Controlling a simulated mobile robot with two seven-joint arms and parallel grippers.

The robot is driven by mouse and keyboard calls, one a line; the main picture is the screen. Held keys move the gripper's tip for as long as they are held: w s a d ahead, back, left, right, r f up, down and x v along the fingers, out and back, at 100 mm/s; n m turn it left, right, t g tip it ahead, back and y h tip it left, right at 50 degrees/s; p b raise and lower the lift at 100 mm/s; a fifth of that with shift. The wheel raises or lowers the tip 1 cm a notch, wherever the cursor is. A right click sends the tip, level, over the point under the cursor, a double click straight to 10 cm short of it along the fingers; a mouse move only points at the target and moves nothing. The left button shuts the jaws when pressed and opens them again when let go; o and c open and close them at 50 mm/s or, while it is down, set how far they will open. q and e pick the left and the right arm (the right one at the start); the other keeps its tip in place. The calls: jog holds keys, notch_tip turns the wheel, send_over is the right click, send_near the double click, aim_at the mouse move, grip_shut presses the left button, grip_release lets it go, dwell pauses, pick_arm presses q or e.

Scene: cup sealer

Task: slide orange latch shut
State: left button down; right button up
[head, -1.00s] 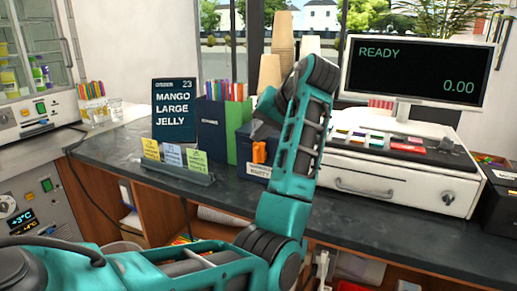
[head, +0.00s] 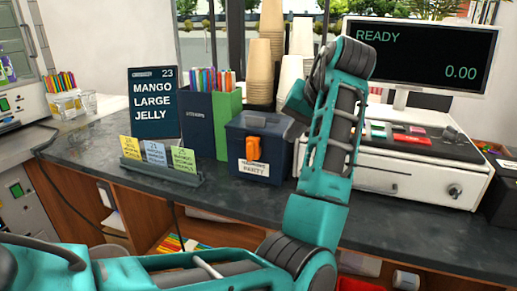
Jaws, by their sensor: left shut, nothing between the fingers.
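The orange latch (head: 254,148) is on the front of a dark blue box (head: 240,133) with a handle on its lid and a white label below the latch. The box stands on the dark counter. My left gripper (head: 296,108) is by the box's upper right corner, to the right of and above the latch, apart from it. The gripper is shut and empty, and its fingertips are hard to make out against the dark box. The latch is in plain view. My right gripper is not in view.
Left of the box are a green and dark blue straw holder (head: 228,128), a menu sign (head: 154,104) and a card stand (head: 165,172). Cup stacks (head: 265,60) stand behind. A white cash drawer (head: 410,175) and a monitor (head: 420,58) are at the right.

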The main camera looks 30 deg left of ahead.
pick_arm(q)
send_near(253, 159)
notch_tip(253, 159, down, 4)
jog(key=w+d, duration=0.1)
jog(key=w, duration=0.1)
jog(key=a, duration=0.3)
jog(key=shift+s+a+r, duration=0.1)
jog(key=shift+s+a, duration=0.2)
jog(key=a, duration=0.2)
jog(key=s+a, duration=0.1)
jog(key=a, duration=0.2)
jog(key=shift+s, duration=0.1)
